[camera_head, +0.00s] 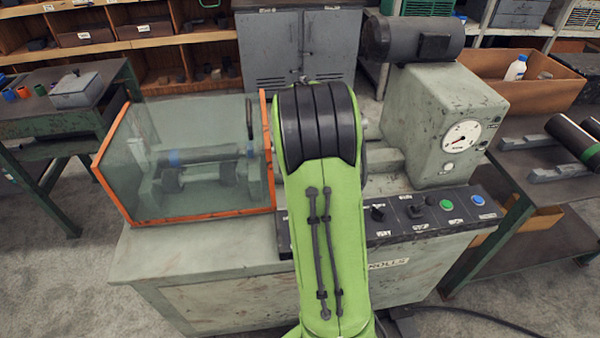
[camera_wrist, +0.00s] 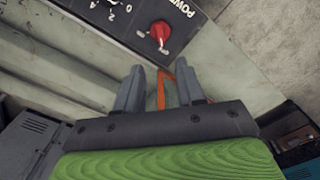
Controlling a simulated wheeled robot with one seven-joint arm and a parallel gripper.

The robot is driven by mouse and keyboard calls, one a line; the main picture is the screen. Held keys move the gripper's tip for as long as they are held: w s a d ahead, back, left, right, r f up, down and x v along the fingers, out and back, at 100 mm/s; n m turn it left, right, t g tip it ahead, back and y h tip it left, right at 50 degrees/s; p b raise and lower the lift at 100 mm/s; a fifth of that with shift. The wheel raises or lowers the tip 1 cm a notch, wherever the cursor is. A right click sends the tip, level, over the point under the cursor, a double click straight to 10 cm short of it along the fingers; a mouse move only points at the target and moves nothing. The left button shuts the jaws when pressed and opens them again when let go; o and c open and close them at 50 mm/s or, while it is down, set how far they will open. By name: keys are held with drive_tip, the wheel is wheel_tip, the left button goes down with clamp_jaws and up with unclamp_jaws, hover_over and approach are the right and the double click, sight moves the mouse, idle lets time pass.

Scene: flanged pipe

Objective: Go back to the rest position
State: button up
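My green arm rises in the middle of the head view and hides my gripper there. In the wrist view my gripper (camera_wrist: 160,84) shows two grey fingers apart, with nothing held between them. Beyond the fingers are the machine's pale bed and a thin orange edge (camera_wrist: 181,76). A red knob (camera_wrist: 159,33) on the dark control panel (camera_wrist: 125,20) lies past the fingertips, apart from them. In the head view the grey-green machine (camera_head: 435,110) stands behind my arm, with a dial gauge on it.
A clear guard with an orange frame (camera_head: 190,220) covers the machine's left part. The front panel carries a green button (camera_head: 446,205) and a blue button (camera_head: 477,200). A dark pipe (camera_head: 573,136) rests on supports at right. Side tables stand left and right.

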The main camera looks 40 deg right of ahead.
drive_tip(key=shift+r, duration=0.9)
drive_tip(key=s+a+r+t, duration=0.1)
drive_tip(key=s+a+r, duration=0.25)
drive_tip(key=a, duration=0.25)
drive_tip(key=s+a+r+m+t, duration=0.1)
drive_tip(key=s+a+r+t, duration=0.2)
drive_tip(key=a, duration=0.4)
drive_tip(key=s+a+r, duration=0.3)
drive_tip(key=a+r, duration=0.2)
drive_tip(key=a, duration=0.1)
drive_tip(key=s+a+f+m+t, duration=0.1)
drive_tip(key=s+a, duration=0.2)
drive_tip(key=s, duration=0.3)
drive_tip(key=shift+s+a+t, duration=0.3)
drive_tip(key=shift+s+a, duration=0.1)
drive_tip(key=shift+f, duration=0.1)
drive_tip(key=shift+o, duration=0.2)
